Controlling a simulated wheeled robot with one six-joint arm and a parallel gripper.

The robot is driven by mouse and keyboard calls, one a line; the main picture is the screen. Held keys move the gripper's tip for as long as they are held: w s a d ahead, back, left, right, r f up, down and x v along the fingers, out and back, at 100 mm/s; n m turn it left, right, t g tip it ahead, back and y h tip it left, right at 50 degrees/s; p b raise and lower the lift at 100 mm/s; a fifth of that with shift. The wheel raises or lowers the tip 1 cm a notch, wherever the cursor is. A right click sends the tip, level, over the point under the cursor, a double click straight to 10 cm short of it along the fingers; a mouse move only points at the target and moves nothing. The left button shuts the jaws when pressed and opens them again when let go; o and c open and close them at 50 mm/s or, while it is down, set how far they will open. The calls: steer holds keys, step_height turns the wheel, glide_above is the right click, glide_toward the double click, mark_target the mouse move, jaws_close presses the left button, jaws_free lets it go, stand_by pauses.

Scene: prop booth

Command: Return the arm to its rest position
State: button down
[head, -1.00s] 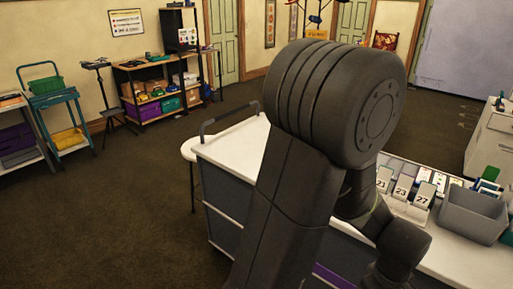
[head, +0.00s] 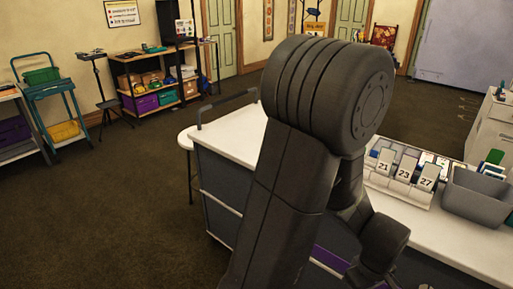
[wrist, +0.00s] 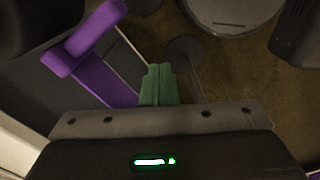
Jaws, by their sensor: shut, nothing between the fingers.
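My arm (head: 300,190) stands large in the middle of the head view, folded at a big ribbed joint, with its lower links bent down on the right. In the head view my gripper's fingers are out of sight below the frame. In the wrist view my gripper (wrist: 159,72) shows two green fingers pressed together, with nothing held between them. A purple bar-shaped part (wrist: 95,40) lies to the left of the fingers, apart from them. Brown carpet (wrist: 225,70) shows beyond the fingers.
A white-topped counter (head: 232,135) runs behind and right of my arm. On it are numbered cards 21, 23, 27 in a rack (head: 404,171) and a grey bin (head: 476,197). A teal cart (head: 50,95) and shelves (head: 150,85) line the far wall. Carpet at left is clear.

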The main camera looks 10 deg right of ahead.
steer(key=w+a, duration=1.1)
steer(key=w, duration=0.3)
stand_by(0.3)
